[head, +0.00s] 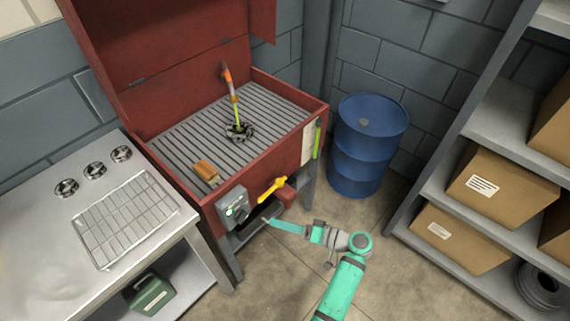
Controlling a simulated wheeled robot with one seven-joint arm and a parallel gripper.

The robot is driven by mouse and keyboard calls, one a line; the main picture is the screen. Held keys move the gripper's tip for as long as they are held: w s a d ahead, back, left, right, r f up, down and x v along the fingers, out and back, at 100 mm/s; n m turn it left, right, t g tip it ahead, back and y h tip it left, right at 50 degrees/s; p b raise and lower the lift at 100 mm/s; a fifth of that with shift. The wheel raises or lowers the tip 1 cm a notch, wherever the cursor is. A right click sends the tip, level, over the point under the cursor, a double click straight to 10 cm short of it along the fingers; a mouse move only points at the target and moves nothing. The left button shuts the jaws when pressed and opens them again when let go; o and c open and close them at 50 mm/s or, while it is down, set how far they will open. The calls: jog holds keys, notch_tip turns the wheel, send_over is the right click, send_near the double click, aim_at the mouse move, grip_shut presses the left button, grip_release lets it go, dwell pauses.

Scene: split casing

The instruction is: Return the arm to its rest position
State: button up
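My teal arm (342,288) reaches up from the bottom of the head view and bends left at a grey joint. My gripper (280,226) is at its left end, low in front of the red parts washer (312,150) and just below the yellow lever (271,188) on its front. It points toward the washer's front. The fingers are small and seen at an angle, so I cannot tell whether they are open or shut. I see no object in them. I cannot tell whether the gripper touches the washer.
The washer's lid is up; a dark part (240,131), a brush (230,82) and a wooden block (207,171) are on its grate. A steel table (50,215) stands left, a blue drum (365,150) behind right, shelves (455,195) with boxes right. Floor (400,270) between is clear.

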jog(key=s+d+f+m+t+h, duration=0.25)
jog(key=s+f+m+h, duration=0.4)
jog(key=s+f, duration=0.75)
jog(key=s+d+f+n+t+h, duration=0.1)
jog(key=s+d+f+t+h, duration=0.15)
jog(key=s+h, duration=0.25)
jog(key=s+r+n+t+h, duration=0.1)
jog(key=s+r+n+t, duration=0.1)
jog(key=s+r, duration=0.5)
jog(key=s+r+n+t+h, duration=0.1)
jog(key=s+r, duration=0.6)
jog(key=r, duration=1.1)
jog(key=t+h, duration=0.1)
jog(key=t, duration=0.1)
jog(key=shift+s+a+r+n+t, duration=0.25)
jog(key=shift+a+n+t, duration=0.05)
jog(key=shift+a+n, duration=0.1)
